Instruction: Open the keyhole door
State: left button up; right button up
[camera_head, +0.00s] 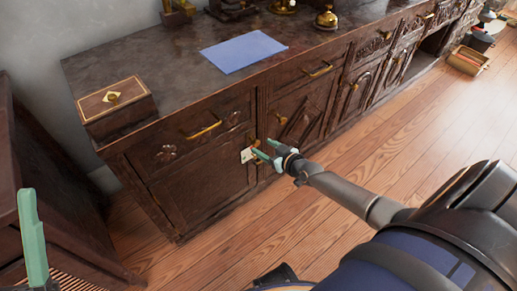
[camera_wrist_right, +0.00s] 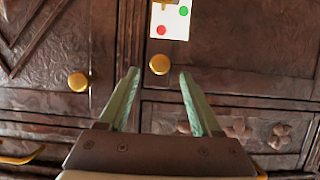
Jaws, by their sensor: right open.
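The keyhole door (camera_head: 200,180) is the dark carved wooden door at the left end of the long cabinet. It looks shut. A white plate (camera_head: 246,155) with a red and a green dot is on its right edge; the plate (camera_wrist_right: 171,22) shows at the top of the right wrist view. A round gold knob (camera_wrist_right: 159,64) sits beside the plate. My right gripper (camera_head: 263,148) is open in front of this edge. In the right wrist view the knob appears between its green fingertips; contact cannot be told. One finger of my left gripper (camera_head: 33,240) shows at lower left.
Another gold knob (camera_wrist_right: 77,82) is on the neighbouring door. A drawer with a gold handle (camera_head: 203,131) is above the keyhole door. A wooden box (camera_head: 115,107) and blue sheet (camera_head: 243,52) lie on top.

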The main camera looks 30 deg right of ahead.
aim_at(257, 143)
jog(key=shift+b+x, duration=0.8)
jog(key=shift+x, duration=1.2)
pick_arm(q)
notch_tip(257, 143, down, 3)
jog(key=shift+w+d+r, duration=0.1)
jog(key=shift+d+r, duration=0.05)
jog(key=shift+r, duration=0.05)
pick_arm(e)
jog(key=shift+c, duration=0.2)
grip_shut()
